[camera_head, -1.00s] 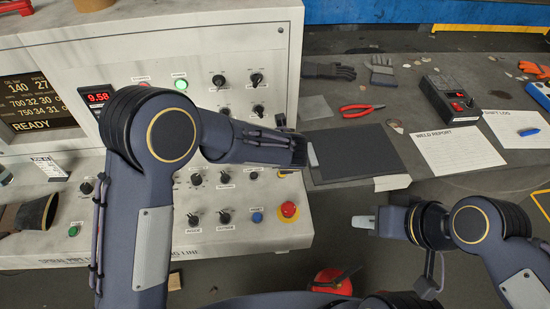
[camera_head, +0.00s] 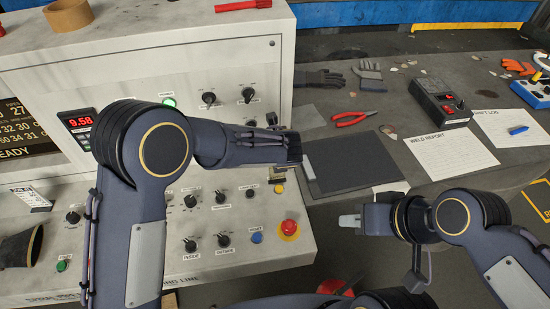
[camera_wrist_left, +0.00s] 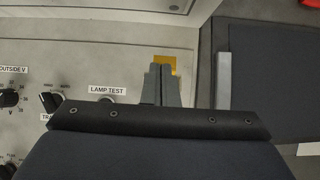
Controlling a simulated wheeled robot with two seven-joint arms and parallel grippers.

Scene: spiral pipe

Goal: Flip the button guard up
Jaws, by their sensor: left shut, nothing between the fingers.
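The button guard cannot be made out clearly. A yellow plate (camera_head: 278,188) shows at the right edge of the console, just below my left wrist in the head view. In the left wrist view the yellow plate (camera_wrist_left: 172,62) lies behind the fingertips of my left gripper (camera_wrist_left: 161,72), which are shut and empty and cover part of it. Whether they touch anything there I cannot tell. My right gripper (camera_head: 349,221) is over the floor, away from the console. Its fingers are seen edge-on.
A red emergency button (camera_head: 289,228), a blue button (camera_head: 256,239) and several black knobs sit near the yellow plate. A dark flat pad (camera_head: 352,163) lies on the grey bench right of the console, with red pliers (camera_head: 353,118) behind it.

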